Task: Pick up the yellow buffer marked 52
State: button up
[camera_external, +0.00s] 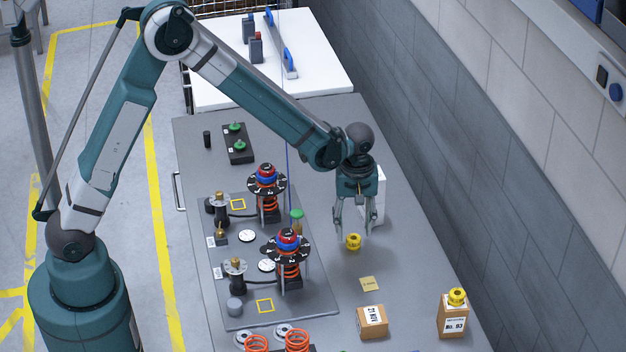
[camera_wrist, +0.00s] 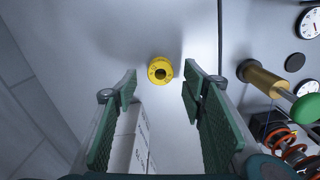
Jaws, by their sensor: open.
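A small yellow buffer (camera_external: 353,242) stands on the grey table at the right of the fixture plate. The wrist view shows it from above as a yellow ring (camera_wrist: 160,71) with a dark centre hole and dark marks too small to read. My gripper (camera_external: 353,233) points down just above it, with fingers open and spread to either side. In the wrist view the buffer lies between and beyond the fingertips (camera_wrist: 159,84), apart from both. A second yellow buffer (camera_external: 456,296) sits on top of a cardboard box at the front right; its number is not legible.
A white box (camera_external: 379,196) stands close behind my gripper, also near the left finger in the wrist view (camera_wrist: 130,140). The fixture plate (camera_external: 240,322) carries two spring assemblies with red-blue tops (camera_external: 266,173) (camera_external: 287,240). Cardboard boxes (camera_external: 372,322) (camera_external: 452,319) stand in front.

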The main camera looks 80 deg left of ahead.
aim_at(354, 236)
jog(key=shift+f, duration=1.75)
jog(key=shift+c, duration=0.3)
jog(key=c, duration=0.9)
